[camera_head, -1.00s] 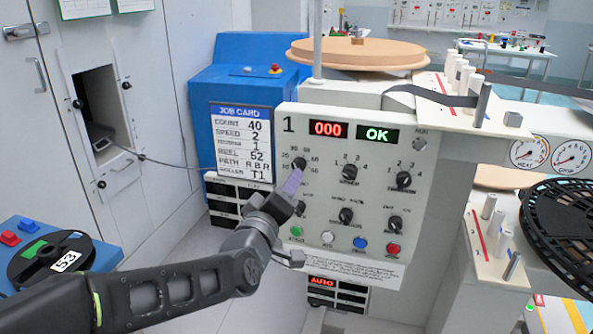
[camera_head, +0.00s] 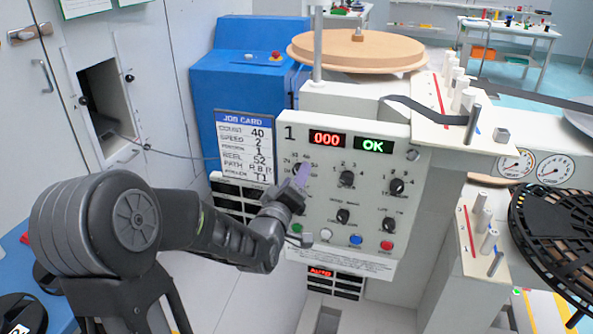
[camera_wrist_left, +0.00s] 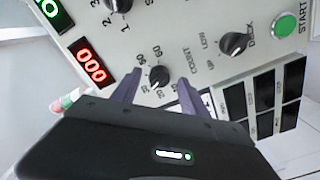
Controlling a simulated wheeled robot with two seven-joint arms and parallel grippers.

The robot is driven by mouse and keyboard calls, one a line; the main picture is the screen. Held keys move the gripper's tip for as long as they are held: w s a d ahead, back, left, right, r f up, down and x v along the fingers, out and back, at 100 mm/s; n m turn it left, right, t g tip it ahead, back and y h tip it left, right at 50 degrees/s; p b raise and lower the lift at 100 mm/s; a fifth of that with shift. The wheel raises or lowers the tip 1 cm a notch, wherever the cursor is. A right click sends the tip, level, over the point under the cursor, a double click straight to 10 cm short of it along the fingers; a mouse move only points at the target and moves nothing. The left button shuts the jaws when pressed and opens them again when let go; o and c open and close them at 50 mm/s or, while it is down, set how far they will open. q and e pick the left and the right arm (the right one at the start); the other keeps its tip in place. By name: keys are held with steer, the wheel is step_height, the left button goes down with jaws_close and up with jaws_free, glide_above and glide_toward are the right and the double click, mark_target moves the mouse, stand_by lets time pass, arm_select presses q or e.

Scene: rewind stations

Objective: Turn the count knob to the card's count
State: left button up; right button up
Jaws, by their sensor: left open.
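The job card (camera_head: 244,150) on the blue cabinet reads COUNT 40. The count knob (camera_wrist_left: 158,76) is a small black knob at the upper left of the panel, ringed by printed numbers. In the left wrist view it stands between the two purple fingers of my left gripper (camera_wrist_left: 157,84), which is open with a finger on either side. I cannot tell whether the fingers touch it, nor exactly where its pointer is set. In the head view, my left gripper (camera_head: 302,176) partly covers the knob.
The panel (camera_head: 320,222) shows a red 000 display (camera_head: 327,139) and a green OK display (camera_head: 373,145). Other black knobs (camera_head: 347,179) and coloured buttons (camera_head: 355,239) sit close by. A black reel (camera_head: 560,240) is at the right.

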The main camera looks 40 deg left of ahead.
arm_select(q)
steer(key=shift+w+a, duration=0.15)
steer(key=shift+w, duration=0.3)
jaws_close()
stand_by(0.3)
